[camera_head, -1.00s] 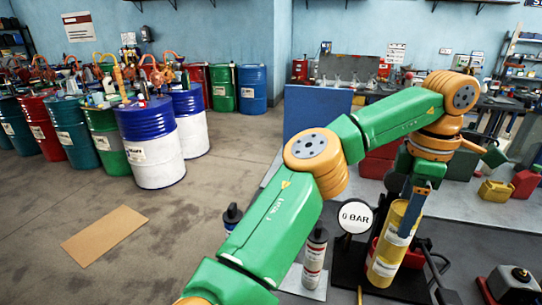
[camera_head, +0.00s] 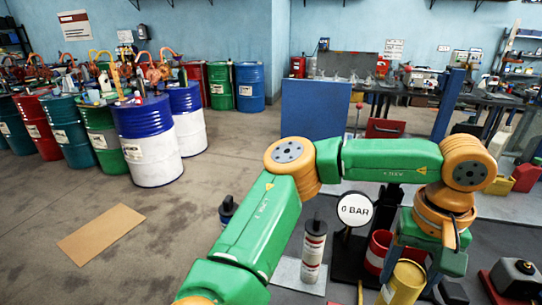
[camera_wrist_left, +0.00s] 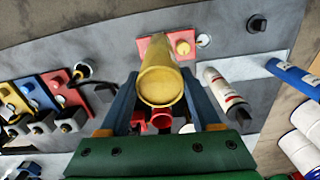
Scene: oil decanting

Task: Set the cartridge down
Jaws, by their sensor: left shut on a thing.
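My left gripper (camera_head: 405,255) points down at the lower right of the head view and is shut on a yellow cartridge (camera_head: 403,286). The cartridge's lower end is cut off by the frame edge. In the left wrist view the yellow cartridge (camera_wrist_left: 160,84) sits between the two blue fingers of my left gripper (camera_wrist_left: 160,98), with its round end facing the camera. Whether its far end touches anything is hidden. A white-and-red cartridge (camera_head: 313,252) stands upright on a pale plate (camera_head: 290,274) to the left; it also shows in the wrist view (camera_wrist_left: 225,88). My right gripper is not in view.
A round gauge reading 0 BAR (camera_head: 355,209) stands left of my gripper. A red container (camera_head: 378,248) is close behind the held cartridge. A dark device on a red base (camera_head: 515,278) is at the right. Drums (camera_head: 150,140) stand at the far left.

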